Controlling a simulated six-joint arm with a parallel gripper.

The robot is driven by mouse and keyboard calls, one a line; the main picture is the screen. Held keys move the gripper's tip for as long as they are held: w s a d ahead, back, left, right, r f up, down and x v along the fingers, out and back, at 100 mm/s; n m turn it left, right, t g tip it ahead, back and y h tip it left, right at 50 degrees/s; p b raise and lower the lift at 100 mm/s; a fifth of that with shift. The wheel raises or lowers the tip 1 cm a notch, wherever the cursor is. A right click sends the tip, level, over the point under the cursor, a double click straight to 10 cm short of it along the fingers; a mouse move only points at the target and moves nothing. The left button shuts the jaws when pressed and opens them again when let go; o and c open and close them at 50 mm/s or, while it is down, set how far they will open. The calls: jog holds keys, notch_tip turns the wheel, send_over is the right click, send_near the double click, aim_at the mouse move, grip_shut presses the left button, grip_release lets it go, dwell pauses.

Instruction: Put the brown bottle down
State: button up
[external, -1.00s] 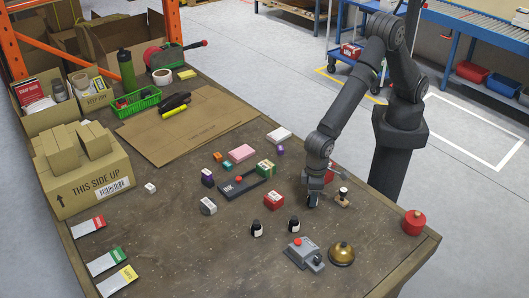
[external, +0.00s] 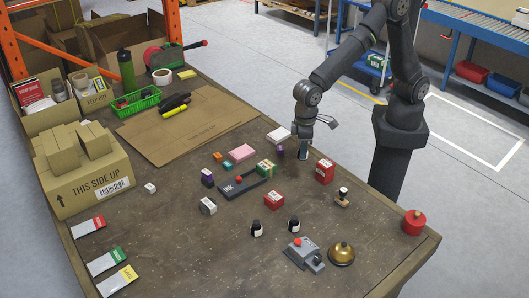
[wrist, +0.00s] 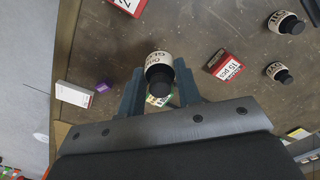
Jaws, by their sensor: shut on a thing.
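My gripper (external: 303,153) points down over the table, behind the upright red box, in the external view. In the wrist view the fingers of my gripper (wrist: 160,88) are shut on a small bottle (wrist: 158,62) with a cream label and a black cap. The bottle's body colour cannot be made out, and in the external view my gripper hides it. How far its base is above the table cannot be told. Two other dark bottles with white labels, a left one (external: 257,229) and a right one (external: 294,225), stand nearer the front.
Close to my gripper are a white box (external: 279,135), a purple item (external: 281,149), a green box (external: 266,167) and the upright red box (external: 325,171). A second red box (external: 274,200), a stamp (external: 342,197) and a brass bell (external: 341,254) are nearer the front. Table around the front bottles is partly clear.

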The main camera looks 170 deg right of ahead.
jog(key=s+d+r+n, duration=0.3)
jog(key=s+d+r, duration=0.1)
jog(key=s+d, duration=1)
send_over(266, 164)
notch_tip(266, 164, down, 7)
jog(key=shift+w+a+r, duration=0.1)
jog(key=shift+r, duration=0.05)
jog(key=shift+f, duration=1.95)
jog(key=shift+f, duration=0.15)
jog(key=o, duration=1)
notch_tip(266, 164, up, 12)
jog(key=shift+r, duration=0.2)
